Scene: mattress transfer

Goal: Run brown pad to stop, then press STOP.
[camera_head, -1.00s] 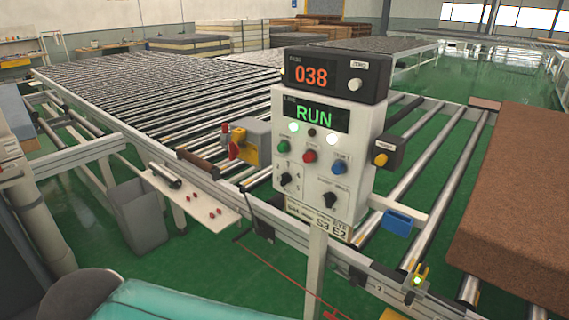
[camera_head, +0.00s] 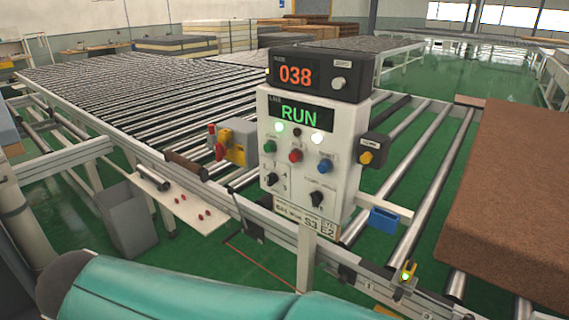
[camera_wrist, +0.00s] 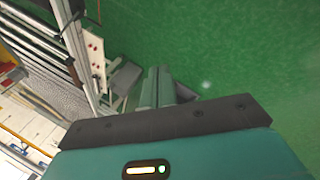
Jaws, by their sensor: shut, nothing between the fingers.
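The brown pad (camera_head: 515,190) lies on the rollers at the right of the head view, cut off by the picture edge. The control box (camera_head: 345,165) stands left of it; its display (camera_head: 299,116) reads RUN in green. A red button (camera_head: 295,156) sits between a green button (camera_head: 270,147) and a blue button (camera_head: 325,166); their labels are too small to read. My gripper (camera_wrist: 156,82) shows in the wrist view, its fingers together and empty over the green floor. It is apart from the box. In the head view, only my teal arm shows at the bottom.
The upper display (camera_head: 296,76) reads 038. A yellow side button (camera_head: 366,158) and a red-yellow switch (camera_head: 224,150) flank the box. A yellow bracket with a lit lamp (camera_head: 406,276) is on the front rail. A shelf (camera_head: 180,200) and grey bin (camera_head: 127,222) stand left.

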